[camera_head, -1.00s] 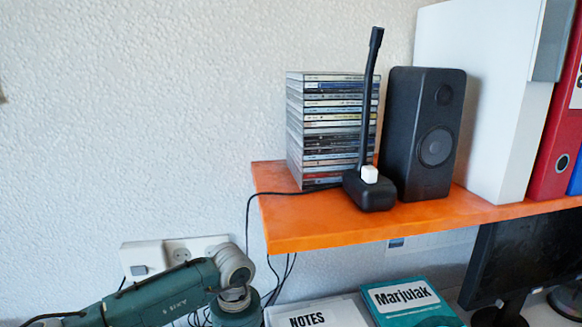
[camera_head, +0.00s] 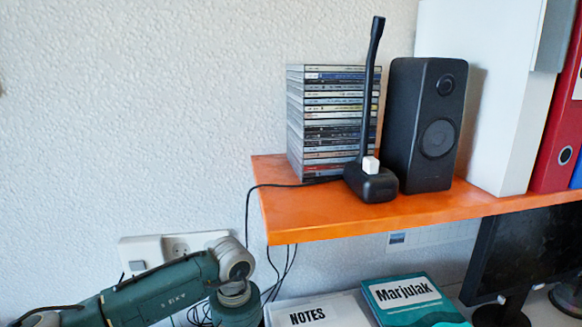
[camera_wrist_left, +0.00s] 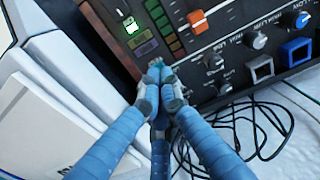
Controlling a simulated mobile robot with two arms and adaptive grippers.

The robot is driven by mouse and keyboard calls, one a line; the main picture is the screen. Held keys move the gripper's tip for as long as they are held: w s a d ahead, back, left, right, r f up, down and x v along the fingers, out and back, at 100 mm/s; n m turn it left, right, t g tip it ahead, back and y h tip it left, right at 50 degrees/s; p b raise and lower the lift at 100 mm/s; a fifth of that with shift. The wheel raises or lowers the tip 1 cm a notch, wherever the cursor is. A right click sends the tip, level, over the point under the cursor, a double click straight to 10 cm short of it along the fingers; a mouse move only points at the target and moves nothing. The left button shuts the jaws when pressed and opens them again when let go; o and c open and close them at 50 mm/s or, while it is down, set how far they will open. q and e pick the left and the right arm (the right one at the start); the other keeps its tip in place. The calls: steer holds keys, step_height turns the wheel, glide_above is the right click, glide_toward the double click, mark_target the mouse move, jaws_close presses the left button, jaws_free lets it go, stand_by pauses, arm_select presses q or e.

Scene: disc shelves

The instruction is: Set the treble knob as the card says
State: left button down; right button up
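In the left wrist view a dark control panel (camera_wrist_left: 192,45) fills the top, with several knobs and an orange slider (camera_wrist_left: 198,20). The blue fingers of my left gripper (camera_wrist_left: 160,76) come close together at the panel's lower edge. A small teal spot shows at their tips; I cannot tell whether a knob is between them. I cannot make out which knob is treble, nor any card's setting. In the head view my left arm reaches in low; its gripper is out of frame.
Loose black cables (camera_wrist_left: 235,135) lie below the panel. A white box-like object (camera_wrist_left: 50,110) is at the left. In the head view an orange shelf (camera_head: 300,222) holds CD cases (camera_head: 330,115) and a speaker (camera_head: 428,125). Books (camera_head: 408,300) lie below.

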arm_select(q)
steer(key=shift+s+d+f, duration=0.25)
steer(key=shift+s+f, duration=0.25)
steer(key=r, duration=0.2)
steer(key=r+p, duration=0.1)
steer(key=r, duration=0.3)
steer(key=shift+w+r+p, duration=0.2)
steer(key=shift+w+p, duration=0.05)
steer(key=shift+p, duration=0.1)
